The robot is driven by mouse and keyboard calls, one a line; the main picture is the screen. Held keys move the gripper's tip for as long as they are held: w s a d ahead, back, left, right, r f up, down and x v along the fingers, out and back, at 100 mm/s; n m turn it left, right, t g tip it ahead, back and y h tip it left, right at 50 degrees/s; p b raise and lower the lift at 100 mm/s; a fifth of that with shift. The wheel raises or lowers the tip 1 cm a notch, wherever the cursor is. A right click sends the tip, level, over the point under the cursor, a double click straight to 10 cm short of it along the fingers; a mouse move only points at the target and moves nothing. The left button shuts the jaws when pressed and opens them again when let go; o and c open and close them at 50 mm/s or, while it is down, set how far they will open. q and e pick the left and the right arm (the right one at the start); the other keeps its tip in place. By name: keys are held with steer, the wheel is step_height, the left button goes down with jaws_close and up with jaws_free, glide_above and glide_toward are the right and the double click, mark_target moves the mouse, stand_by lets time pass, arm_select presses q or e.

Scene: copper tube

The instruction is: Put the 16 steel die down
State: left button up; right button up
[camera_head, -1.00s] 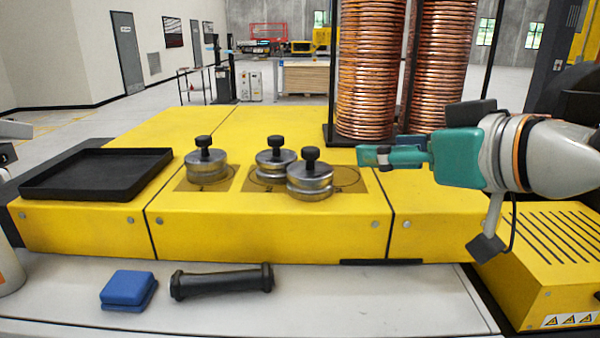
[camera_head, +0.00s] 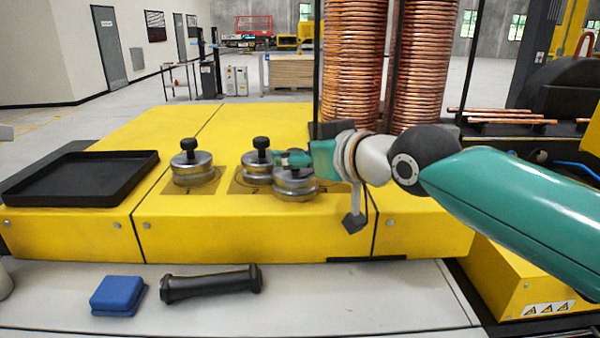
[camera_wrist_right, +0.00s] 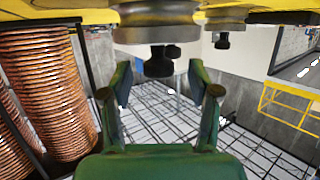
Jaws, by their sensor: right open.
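Three round steel dies with black knobs stand on the yellow bench: a left die (camera_head: 191,170), a middle die (camera_head: 257,168) and a front right die (camera_head: 295,187). Their size marks are too small to read. The front right die sits at the front, between the middle and right marked spots. My right gripper (camera_head: 292,158) is at this die's knob, reaching in from the right and partly hiding it. In the right wrist view, which is upside down, the open fingers (camera_wrist_right: 159,78) stand either side of a black knob (camera_wrist_right: 158,62). My left gripper is out of view.
A black tray (camera_head: 78,202) lies at the left of the bench. Tall copper coil stacks (camera_head: 352,75) stand behind my right arm. A blue block (camera_head: 118,293) and a black cylindrical handle (camera_head: 210,285) lie on the grey ledge in front.

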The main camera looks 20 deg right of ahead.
steer(key=shift+x, duration=0.95)
steer(key=shift+d, duration=0.1)
steer(key=shift+c, duration=0.2)
jaws_close()
steer(key=shift+r, duration=0.25)
